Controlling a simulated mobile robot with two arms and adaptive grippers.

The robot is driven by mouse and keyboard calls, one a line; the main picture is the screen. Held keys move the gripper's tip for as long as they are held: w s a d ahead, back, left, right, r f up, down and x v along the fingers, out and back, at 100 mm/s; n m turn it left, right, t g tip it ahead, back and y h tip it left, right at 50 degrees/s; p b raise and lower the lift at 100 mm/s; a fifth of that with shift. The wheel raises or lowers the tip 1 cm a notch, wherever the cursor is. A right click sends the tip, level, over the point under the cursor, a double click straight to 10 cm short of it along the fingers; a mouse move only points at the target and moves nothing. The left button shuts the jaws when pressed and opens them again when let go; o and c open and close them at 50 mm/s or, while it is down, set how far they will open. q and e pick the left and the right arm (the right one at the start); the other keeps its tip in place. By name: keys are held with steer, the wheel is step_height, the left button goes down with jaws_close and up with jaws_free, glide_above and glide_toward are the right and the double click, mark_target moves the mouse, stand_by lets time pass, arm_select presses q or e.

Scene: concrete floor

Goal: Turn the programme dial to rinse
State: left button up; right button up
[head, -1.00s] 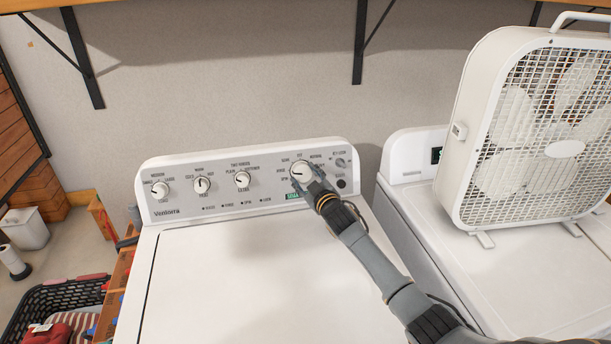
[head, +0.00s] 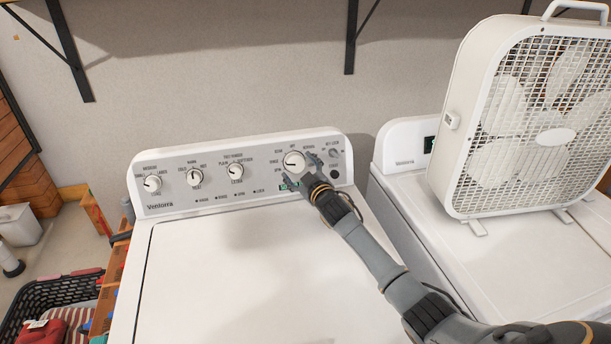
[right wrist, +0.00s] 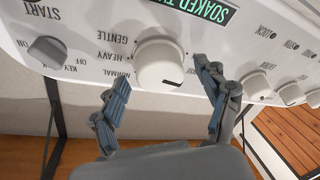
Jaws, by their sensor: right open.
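The programme dial (head: 294,161) is a round white knob at the right of the washer's control panel (head: 213,191). Its dark mark appears to point left, near small labels too blurred to read surely. In the right wrist view the dial (right wrist: 160,64) stands between the fingers, beside HEAVY, GENTLE and NORMAL labels. My right gripper (head: 300,172) is open at the dial's lower right, one finger on each side. In the right wrist view my right gripper (right wrist: 162,78) shows gaps beside the knob; contact cannot be told. My left gripper is out of view.
Several smaller knobs, such as the left one (head: 152,184), line the panel. A box fan (head: 545,135) stands on the machine at right. A black basket (head: 50,292) is at lower left.

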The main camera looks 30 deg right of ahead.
steer(key=s, duration=1.1)
steer(key=shift+s+a+r, duration=0.3)
steer(key=shift+s+a, duration=0.05)
steer(key=shift+a, duration=0.05)
